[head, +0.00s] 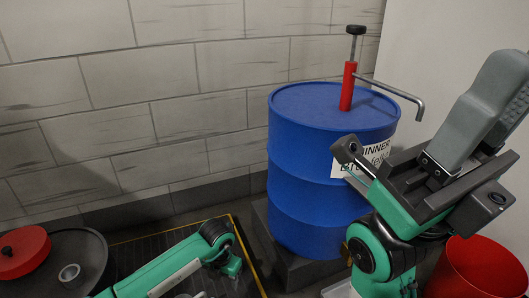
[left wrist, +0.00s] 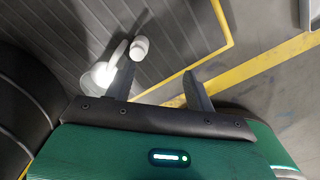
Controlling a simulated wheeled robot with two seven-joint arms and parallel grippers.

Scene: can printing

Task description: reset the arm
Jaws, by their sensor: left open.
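My left gripper (left wrist: 158,72) is open in the left wrist view, with its two dark fingers apart and nothing between them. It is above a dark ribbed mat (left wrist: 75,35) with a yellow border line. A white rounded object (left wrist: 139,49) shows close beside its left finger. In the head view my left arm (head: 160,275) comes in low from the left and bends down near the mat. My right arm (head: 385,245) rises at the right. Dark and grey parts at its upper end partly cover a barrel label, and its jaws cannot be made out clearly.
A blue barrel (head: 310,170) with a red pump (head: 349,86) on top stands on a dark base behind my right arm. A red bucket (head: 478,268) stands at the lower right. A round black surface (head: 88,262) at the left holds a red lid (head: 22,255). A block wall closes the back.

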